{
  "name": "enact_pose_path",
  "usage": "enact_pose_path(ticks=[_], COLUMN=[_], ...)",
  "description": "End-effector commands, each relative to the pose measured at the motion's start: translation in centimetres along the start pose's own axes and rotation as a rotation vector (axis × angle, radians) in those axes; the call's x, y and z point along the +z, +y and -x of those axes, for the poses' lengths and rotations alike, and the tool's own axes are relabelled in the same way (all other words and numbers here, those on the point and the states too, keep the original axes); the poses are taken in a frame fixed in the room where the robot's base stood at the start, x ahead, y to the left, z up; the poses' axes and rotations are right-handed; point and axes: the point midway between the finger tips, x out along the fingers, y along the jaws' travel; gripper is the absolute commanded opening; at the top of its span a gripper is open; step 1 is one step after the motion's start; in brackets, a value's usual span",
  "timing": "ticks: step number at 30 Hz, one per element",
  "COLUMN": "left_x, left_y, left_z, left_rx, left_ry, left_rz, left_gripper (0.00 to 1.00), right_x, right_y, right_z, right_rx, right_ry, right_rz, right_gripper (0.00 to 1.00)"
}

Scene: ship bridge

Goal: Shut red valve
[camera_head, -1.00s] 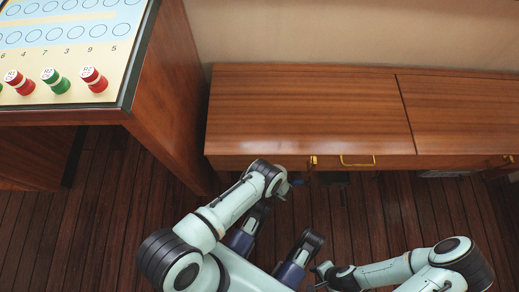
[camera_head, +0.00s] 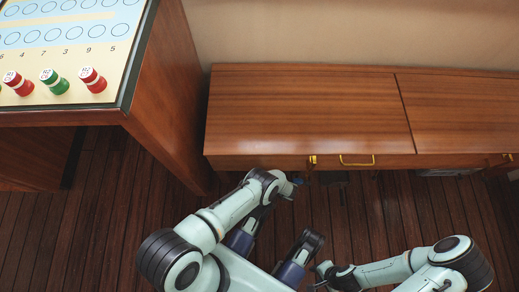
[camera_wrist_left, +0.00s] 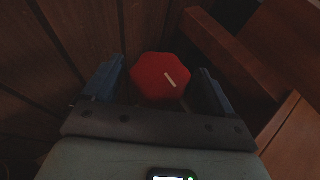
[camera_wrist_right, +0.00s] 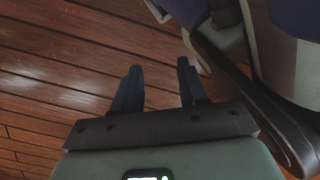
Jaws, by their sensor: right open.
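The red valve (camera_wrist_left: 160,76) shows in the left wrist view as a red, many-sided knob with a short white line running slanted across its face. My left gripper (camera_wrist_left: 158,78) is open, with one blue finger on each side of the knob and a small gap visible on both sides. In the head view the left arm (camera_head: 262,188) reaches down by the front of the wooden bench, and the valve is hidden there. My right gripper (camera_wrist_right: 160,68) is open and empty above the plank floor; it also shows at the bottom of the head view (camera_head: 316,285).
A wooden bench (camera_head: 310,115) with brass handles stands against the wall. A console (camera_head: 100,60) with red and green knobs is at the upper left. Dark plank floor (camera_head: 90,220) lies clear at the left. Parts of my own body border the right gripper.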

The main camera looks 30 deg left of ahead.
Motion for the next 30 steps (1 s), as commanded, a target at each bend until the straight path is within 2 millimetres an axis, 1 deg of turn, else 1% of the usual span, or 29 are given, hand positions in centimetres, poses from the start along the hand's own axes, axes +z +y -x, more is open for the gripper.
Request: enact_pose_path(ticks=[8, 11, 14, 24, 27, 30], left_x=[0.1, 0.1, 0.0, -0.1, 0.0, 0.0], left_y=[0.0, 0.0, 0.0, 0.0, 0.0, 0.0], left_z=[0.1, 0.7, 2.2, 9.8, 11.4, 12.6], left_rx=[0.000, 0.001, 0.001, 0.003, 0.002, 0.001], left_ry=[-0.002, -0.002, -0.002, 0.000, 0.000, -0.001], left_rz=[0.000, -0.001, 0.000, 0.000, 0.000, 0.001], left_gripper=[0.85, 0.85, 0.85, 0.85, 0.85, 0.85], right_x=[0.0, -0.2, -0.7, -2.9, -3.3, -3.5], right_y=[0.0, -0.2, -0.6, -2.6, -3.0, -3.2], right_z=[0.0, 0.2, 0.6, 2.5, 2.9, 3.1], right_rx=[0.000, -0.004, -0.013, -0.052, -0.060, -0.064], right_ry=[0.001, 0.008, 0.030, 0.120, 0.139, 0.149], right_rz=[0.000, 0.003, 0.009, 0.038, 0.043, 0.046], right_gripper=[0.43, 0.43, 0.43, 0.43, 0.43, 0.43])
